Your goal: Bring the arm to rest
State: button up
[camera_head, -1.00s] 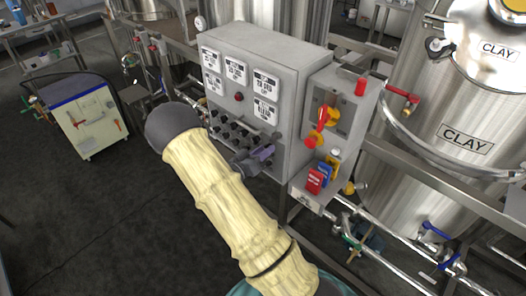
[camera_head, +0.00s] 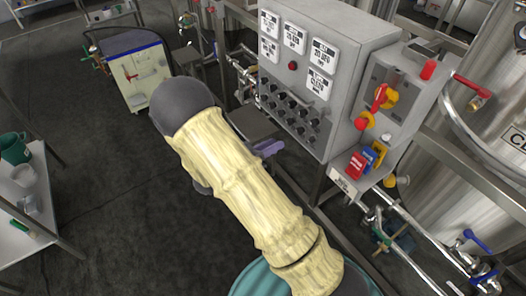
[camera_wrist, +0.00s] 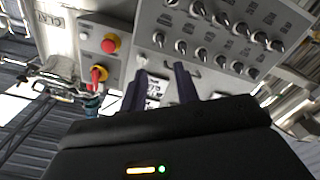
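In the wrist view the knob panel (camera_wrist: 215,62) lies beyond the fingers, and I see no contact.
A side box with a red and yellow switch (camera_head: 379,100) adjoins the control box. Steel tanks (camera_head: 455,140) and pipes stand at right. A white wheeled cabinet (camera_head: 140,70) stands back left, a table (camera_head: 28,190) at far left. The dark floor (camera_head: 110,190) between is clear.

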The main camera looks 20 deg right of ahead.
jog(key=v, duration=0.2)
jog(key=shift+s+a, duration=0.1)
jog(key=shift+a, duration=0.25)
jog(key=w+a+r+n+t+y+p, duration=0.2)
jog(key=w+r+n+t+y, duration=0.25)
jog(key=y, duration=0.95)
jog(key=s+d+r+n+g+y+p, duration=0.1)
jog(key=s+g, duration=0.3)
jog(key=s, duration=0.4)
jog(key=s+d+r+n+g+y+p, duration=0.1)
jog(key=s+d+r+n+g+y, duration=0.1)
jog(key=s, duration=0.7)
jog(key=shift+s+r+g, duration=0.2)
jog(key=shift+r+g, duration=0.7)
jog(key=shift+g, duration=0.15)
